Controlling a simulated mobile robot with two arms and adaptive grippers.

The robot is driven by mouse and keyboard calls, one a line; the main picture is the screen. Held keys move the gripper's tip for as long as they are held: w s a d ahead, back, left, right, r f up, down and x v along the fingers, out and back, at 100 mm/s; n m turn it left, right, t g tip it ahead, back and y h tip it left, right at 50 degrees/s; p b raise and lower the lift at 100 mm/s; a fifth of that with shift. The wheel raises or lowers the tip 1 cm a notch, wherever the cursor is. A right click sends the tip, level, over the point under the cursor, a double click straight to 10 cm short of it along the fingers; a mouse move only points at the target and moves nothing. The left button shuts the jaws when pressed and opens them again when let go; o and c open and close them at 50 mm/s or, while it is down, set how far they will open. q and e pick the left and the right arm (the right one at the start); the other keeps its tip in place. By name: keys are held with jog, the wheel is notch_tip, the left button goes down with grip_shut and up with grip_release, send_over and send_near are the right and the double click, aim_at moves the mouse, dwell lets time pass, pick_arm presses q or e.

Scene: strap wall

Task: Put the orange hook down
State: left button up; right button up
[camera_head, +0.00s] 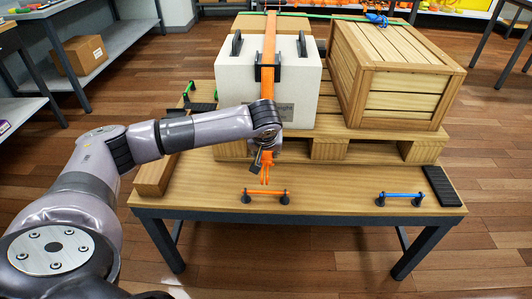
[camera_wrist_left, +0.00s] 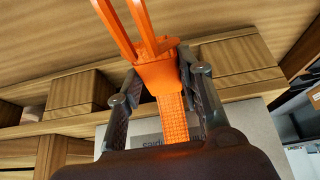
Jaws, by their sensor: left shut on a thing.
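The orange hook (camera_head: 265,178) hangs below my left gripper (camera_head: 261,157) in the head view, with its prongs above the front of the table. In the left wrist view the hook (camera_wrist_left: 158,73) sits between the two fingers of my left gripper (camera_wrist_left: 160,82), which is shut on it. The orange strap (camera_wrist_left: 174,124) runs from the hook. In the head view the strap (camera_head: 269,50) goes up over the white box (camera_head: 235,80). My arm hides part of the strap. My right gripper is not in view.
An orange bar (camera_head: 265,196) on two dark stands is on the table just below the hook. A blue bar (camera_head: 401,198) is at the right, near a black pad (camera_head: 441,187). A wooden crate (camera_head: 400,85) stands beside the white box on the pallet (camera_head: 375,147). The table between the bars is clear.

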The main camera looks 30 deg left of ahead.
pick_arm(q)
jog(key=shift+r, duration=0.15)
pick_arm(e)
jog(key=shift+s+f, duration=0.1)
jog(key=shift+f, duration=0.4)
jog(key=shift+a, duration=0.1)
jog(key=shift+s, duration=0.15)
